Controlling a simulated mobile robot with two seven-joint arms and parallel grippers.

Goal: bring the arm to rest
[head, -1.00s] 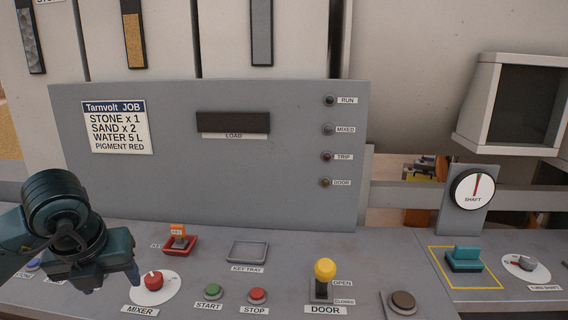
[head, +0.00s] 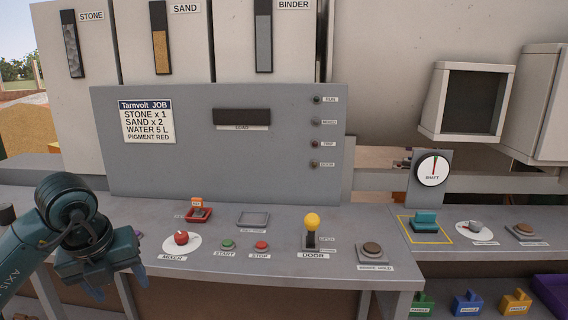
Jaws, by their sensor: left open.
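My left gripper (head: 118,284) is at the lower left of the head view, in front of the control bench's front edge. It is open, with its fingers pointing down and no object seen between them. The red mixer knob (head: 181,238) on its white dial is to the right of the gripper and apart from it. My right gripper does not show.
A teal handle (head: 425,219) stands at right. Coloured items sit below.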

